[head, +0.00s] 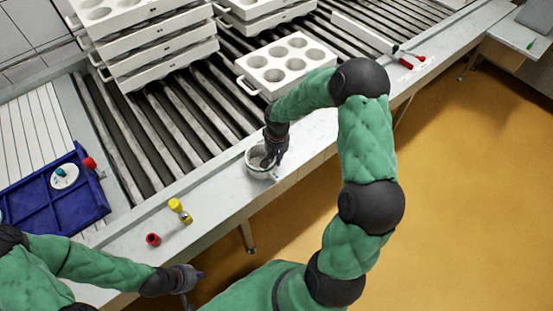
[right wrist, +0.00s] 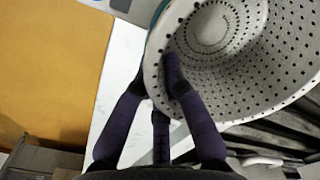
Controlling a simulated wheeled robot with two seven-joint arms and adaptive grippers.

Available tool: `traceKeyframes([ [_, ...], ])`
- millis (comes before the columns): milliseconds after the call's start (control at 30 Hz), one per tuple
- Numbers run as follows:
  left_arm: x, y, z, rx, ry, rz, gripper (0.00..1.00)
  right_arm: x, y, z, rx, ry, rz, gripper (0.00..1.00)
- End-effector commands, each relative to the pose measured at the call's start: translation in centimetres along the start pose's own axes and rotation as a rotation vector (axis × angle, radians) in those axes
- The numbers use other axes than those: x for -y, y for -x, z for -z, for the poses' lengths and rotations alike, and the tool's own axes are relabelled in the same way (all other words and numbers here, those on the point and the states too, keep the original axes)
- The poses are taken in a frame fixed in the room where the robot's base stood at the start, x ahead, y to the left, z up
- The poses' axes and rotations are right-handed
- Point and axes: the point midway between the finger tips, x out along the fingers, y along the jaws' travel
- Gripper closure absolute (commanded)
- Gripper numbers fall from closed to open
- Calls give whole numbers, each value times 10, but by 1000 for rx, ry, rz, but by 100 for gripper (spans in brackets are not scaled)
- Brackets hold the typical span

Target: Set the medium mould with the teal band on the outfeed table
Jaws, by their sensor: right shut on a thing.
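A white mould (head: 256,170) peppered with small holes is at the white front ledge of the conveyor in the head view. In the right wrist view the mould (right wrist: 240,75) fills the upper right, and a strip of its teal band shows at its left edge. My right gripper (head: 270,160) is shut on the mould's wall, with a finger inside the rim (right wrist: 160,80). I cannot tell whether the mould touches the ledge. My left gripper (head: 190,277) is low at the left, apart from the mould; its fingers are too small to read.
White block moulds (head: 287,63) stand on the roller conveyor (head: 190,120), some stacked. A blue tray (head: 60,208) is at left. A yellow item (head: 176,205) and red item (head: 153,240) stand on the ledge (head: 220,203). A pale table (head: 515,32) is at far right.

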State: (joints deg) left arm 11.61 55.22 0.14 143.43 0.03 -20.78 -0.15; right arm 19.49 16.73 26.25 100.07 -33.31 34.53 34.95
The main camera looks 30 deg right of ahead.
Motion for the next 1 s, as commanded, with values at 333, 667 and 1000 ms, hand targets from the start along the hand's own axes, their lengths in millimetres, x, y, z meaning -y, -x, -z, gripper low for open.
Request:
traceKeyframes([
  [333, 1, -2, 0, 0, 0, 0, 100, 0, -3, 0, 1, 0, 0, 64],
  [667, 0, 1, 0, 0, 0, 0, 100, 0, 1, 0, 1, 0, 0, 64],
  [1000, -7, 21, -1, 0, 0, 0, 100, 0, 61, 1, -3, 0, 0, 64],
])
